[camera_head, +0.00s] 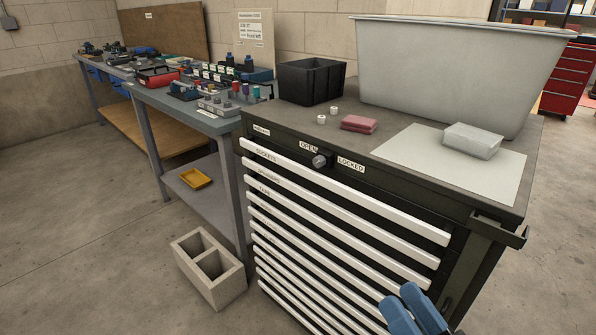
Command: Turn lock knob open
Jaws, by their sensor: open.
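The lock knob (321,161) is a small round grey knob on the upper front face of a dark tool cabinet (463,189). An OPEN label (308,147) sits at its upper left and a LOCKED label (351,164) at its right. I cannot tell which label the knob points to. My gripper (413,308), with blue fingers, shows at the bottom edge, in front of the lower drawers. It is open and empty, well below and to the right of the knob, not touching it.
White-fronted drawers (340,193) run down the cabinet. A side handle (497,231) juts out at right. A concrete block (208,268) stands on the floor.

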